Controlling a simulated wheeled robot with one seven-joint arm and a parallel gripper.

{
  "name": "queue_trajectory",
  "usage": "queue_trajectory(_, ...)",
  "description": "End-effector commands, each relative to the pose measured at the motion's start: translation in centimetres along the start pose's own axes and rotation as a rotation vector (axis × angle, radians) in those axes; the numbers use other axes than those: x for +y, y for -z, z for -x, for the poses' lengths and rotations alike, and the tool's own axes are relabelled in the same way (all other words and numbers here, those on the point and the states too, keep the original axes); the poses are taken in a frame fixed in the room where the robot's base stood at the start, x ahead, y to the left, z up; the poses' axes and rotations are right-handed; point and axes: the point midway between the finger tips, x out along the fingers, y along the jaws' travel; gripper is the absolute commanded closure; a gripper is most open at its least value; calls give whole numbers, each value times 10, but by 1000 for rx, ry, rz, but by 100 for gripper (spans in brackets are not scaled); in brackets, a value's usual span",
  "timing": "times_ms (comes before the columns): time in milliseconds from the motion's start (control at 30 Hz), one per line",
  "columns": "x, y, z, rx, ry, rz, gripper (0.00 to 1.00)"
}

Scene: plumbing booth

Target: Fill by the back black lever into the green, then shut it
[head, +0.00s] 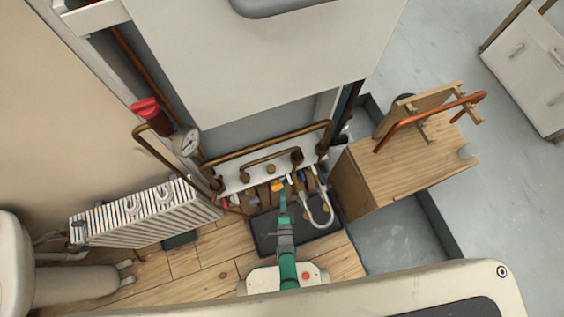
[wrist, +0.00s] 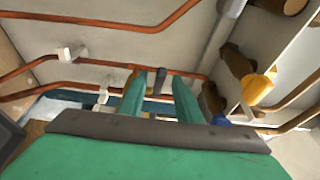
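My gripper (head: 283,192) reaches down to the valve row under the boiler. In the wrist view its two green fingers (wrist: 159,84) stand apart, with a small dark grey-black lever-like piece (wrist: 160,77) showing in the gap between them. I cannot tell whether the fingers touch it or how far it is turned. The round pressure gauge (head: 189,143) is at the left of the pipes; its needle and green band are too small to read. The braided filling hose (head: 329,211) loops to the right of my gripper.
A yellow lever (wrist: 257,88) is right of the fingers; it also shows in the head view (head: 277,186). A red-capped part (head: 145,108) is above the gauge. A dark tray (head: 262,229) lies below; a radiator (head: 140,213) is left, a wooden box (head: 405,165) right.

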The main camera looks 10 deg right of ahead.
Motion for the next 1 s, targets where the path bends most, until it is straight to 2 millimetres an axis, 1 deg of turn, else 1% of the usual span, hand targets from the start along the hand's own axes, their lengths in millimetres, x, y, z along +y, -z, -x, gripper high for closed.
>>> queue_trajectory(33, 1, 0, 11, -2, -2, 0, 69)
queue_trajectory(200, 0, 0, 44, -1, -1, 0, 69)
queue_trajectory(400, 0, 0, 74, 0, -1, 0, 69)
queue_trajectory(600, 0, 0, 87, -1, 0, 0, 69)
queue_trajectory(1000, 0, 0, 88, -1, 1, 0, 69)
